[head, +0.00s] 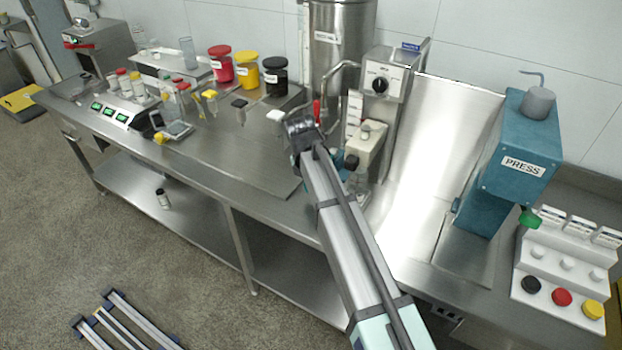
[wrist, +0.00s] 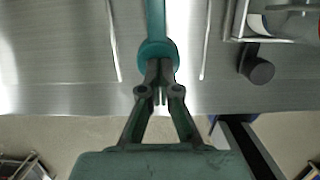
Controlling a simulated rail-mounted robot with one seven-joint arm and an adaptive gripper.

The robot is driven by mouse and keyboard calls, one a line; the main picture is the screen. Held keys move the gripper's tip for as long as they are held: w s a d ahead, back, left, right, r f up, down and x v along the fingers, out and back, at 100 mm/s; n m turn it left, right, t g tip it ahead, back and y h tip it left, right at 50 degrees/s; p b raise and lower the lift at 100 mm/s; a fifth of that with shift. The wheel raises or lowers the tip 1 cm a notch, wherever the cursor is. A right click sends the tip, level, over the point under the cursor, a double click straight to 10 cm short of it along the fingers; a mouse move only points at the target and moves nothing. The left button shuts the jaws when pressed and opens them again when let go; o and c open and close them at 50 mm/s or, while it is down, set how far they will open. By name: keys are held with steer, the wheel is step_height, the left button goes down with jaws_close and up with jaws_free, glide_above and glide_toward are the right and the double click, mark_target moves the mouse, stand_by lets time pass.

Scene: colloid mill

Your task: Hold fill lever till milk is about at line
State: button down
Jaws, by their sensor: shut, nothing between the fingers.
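My gripper (wrist: 160,95) is shut and empty. In the wrist view its fingertips are at the near edge of a round teal part (wrist: 158,54) with a teal bar (wrist: 155,15) running up from it. I cannot tell whether they touch, or whether this is the fill lever. In the head view my gripper (head: 305,135) is at the bench's middle, in front of a tall steel tank (head: 337,45) with a curved spout pipe (head: 342,68). A small red handle (head: 317,110) shows behind it. No milk level or line can be made out.
Right of the tank stands a steel box with a black dial (head: 380,85), with a cream unit (head: 367,143) below. A black knob (wrist: 257,69) is right of my gripper. Red, yellow and black jars (head: 247,70) stand left, the blue press (head: 505,165) right.

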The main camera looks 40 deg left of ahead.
steer(key=shift+x, duration=0.9)
steer(key=shift+s+d, duration=0.15)
steer(key=shift+s, duration=0.05)
steer(key=shift+s+d+f, duration=0.1)
steer(key=shift+s+f, duration=0.05)
steer(key=shift+f, duration=0.1)
stand_by(1.3)
stand_by(3.1)
steer(key=shift+r+p, duration=0.6)
steer(key=shift+r, duration=0.05)
steer(key=s+b+v, duration=0.1)
steer(key=v, duration=1.2)
